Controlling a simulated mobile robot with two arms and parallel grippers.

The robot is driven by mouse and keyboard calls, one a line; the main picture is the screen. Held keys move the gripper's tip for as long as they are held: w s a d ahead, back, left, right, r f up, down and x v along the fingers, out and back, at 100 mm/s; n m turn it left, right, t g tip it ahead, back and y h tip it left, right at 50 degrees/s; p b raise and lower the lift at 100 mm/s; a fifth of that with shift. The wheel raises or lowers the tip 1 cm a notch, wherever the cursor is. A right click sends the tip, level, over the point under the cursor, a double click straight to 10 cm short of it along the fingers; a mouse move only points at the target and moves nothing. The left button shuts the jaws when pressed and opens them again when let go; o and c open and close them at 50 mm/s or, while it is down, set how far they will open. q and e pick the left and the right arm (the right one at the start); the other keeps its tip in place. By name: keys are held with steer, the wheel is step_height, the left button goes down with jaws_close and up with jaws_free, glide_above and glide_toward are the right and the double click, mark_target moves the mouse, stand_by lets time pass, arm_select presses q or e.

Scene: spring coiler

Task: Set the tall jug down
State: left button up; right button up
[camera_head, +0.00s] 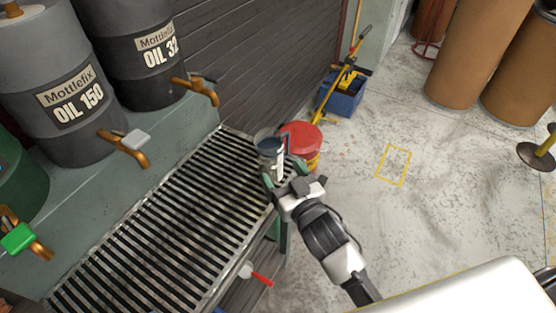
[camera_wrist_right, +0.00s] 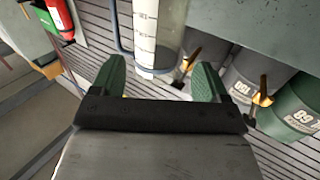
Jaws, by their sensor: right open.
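The tall jug (camera_head: 268,146) is grey-blue with a white scale strip and a handle. In the head view it is upright at the far right corner of the slatted grate (camera_head: 165,225); its base is partly hidden, so contact with the grate is hard to tell. My right gripper (camera_head: 283,173) is open beside the jug on its near side. In the right wrist view the jug (camera_wrist_right: 158,35) shows between and beyond the two spread green fingers (camera_wrist_right: 160,80), with a gap on each side. My left gripper is not in view.
Dark oil drums (camera_head: 60,85) with brass taps (camera_head: 125,147) stand on a ledge left of the grate. A red-topped bucket (camera_head: 303,136) is just behind the jug. A blue mop bucket (camera_head: 343,97) stands farther back. The floor around the yellow outline (camera_head: 394,165) is clear.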

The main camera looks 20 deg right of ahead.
mark_target(265, 145)
steer(key=shift+x, duration=0.8)
steer(key=shift+w+a, duration=0.1)
steer(key=shift+w, duration=0.2)
steer(key=p+x, duration=0.1)
steer(key=x, duration=0.4)
steer(key=shift+w+f, duration=0.1)
steer(key=shift+w, duration=0.2)
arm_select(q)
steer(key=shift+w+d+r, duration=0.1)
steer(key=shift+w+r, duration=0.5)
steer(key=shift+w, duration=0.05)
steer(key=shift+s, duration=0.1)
arm_select(e)
steer(key=shift+c, duration=0.4)
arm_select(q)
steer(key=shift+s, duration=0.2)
arm_select(e)
steer(key=c, duration=0.8)
steer(key=shift+o, duration=0.2)
